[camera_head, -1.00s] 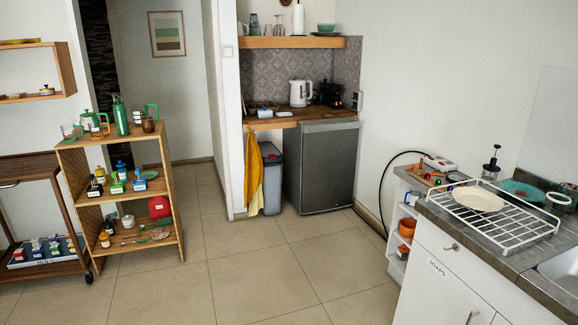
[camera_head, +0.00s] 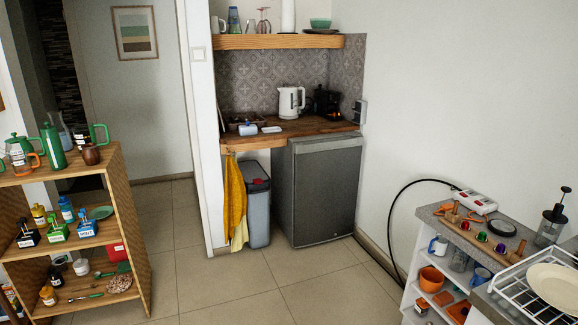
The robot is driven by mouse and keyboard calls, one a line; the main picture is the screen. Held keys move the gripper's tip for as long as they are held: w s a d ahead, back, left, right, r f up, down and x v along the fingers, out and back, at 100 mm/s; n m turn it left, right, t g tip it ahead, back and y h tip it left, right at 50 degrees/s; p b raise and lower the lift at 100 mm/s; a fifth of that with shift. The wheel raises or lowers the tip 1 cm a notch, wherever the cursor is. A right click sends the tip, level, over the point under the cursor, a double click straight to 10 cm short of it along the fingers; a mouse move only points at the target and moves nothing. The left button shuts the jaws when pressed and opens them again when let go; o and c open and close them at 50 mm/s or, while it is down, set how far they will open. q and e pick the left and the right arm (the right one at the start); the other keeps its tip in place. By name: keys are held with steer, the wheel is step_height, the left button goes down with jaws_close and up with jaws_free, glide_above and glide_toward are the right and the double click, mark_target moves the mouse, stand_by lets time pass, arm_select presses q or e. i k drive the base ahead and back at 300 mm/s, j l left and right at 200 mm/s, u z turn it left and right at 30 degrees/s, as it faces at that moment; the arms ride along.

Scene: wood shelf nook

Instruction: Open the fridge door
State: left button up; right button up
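The fridge (camera_head: 322,190) is a small dark grey unit in the nook, under the right end of the wooden counter. Its door faces me and looks shut. A lighter strip runs along the top of the door, and a small mark shows near its bottom. I cannot make out a handle. Neither of my grippers is in view.
A grey bin (camera_head: 258,205) stands left of the fridge, beside a hanging yellow towel (camera_head: 235,200). A wooden shelf (camera_head: 128,235) is at the left, a white shelf unit (camera_head: 408,290) at the right. Tiled floor (camera_head: 262,285) between is clear.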

mark_target(326, 172)
steer(key=i, duration=1.55)
steer(key=i+z, duration=0.1)
steer(key=i, duration=0.6)
steer(key=i+j+z, duration=0.15)
steer(key=i, duration=0.55)
steer(key=i+j+z, duration=0.25)
steer(key=i+z, duration=0.15)
steer(key=i+j+z, duration=0.4)
steer(key=i, duration=0.2)
